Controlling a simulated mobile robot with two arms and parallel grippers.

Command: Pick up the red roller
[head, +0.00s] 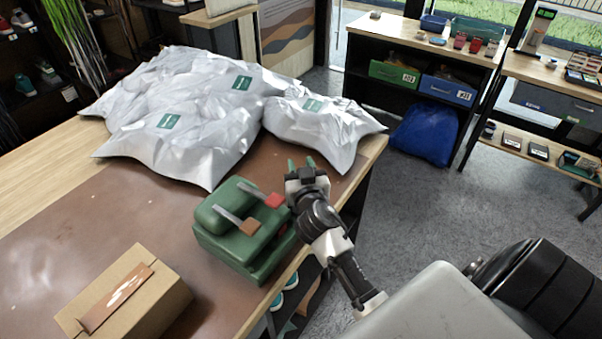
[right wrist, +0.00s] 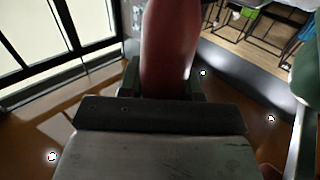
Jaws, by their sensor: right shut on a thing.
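My right gripper (head: 302,166) is at the right edge of the brown work mat, just beyond the green box (head: 245,250). In the right wrist view its jaws (right wrist: 165,92) are shut on the red roller (right wrist: 170,45), a smooth, dark red rounded body that rises from between the fingers. In the head view I cannot make out the roller at the fingertips. My left gripper is not in view.
The green box carries a red-ended tool (head: 274,200) and a brown-ended tool (head: 250,227). A cardboard box (head: 150,305) stands at the lower left. White bags (head: 190,110) cover the table's back. The brown mat (head: 130,215) is bare at the left. Shelves (head: 400,35) stand beyond the floor.

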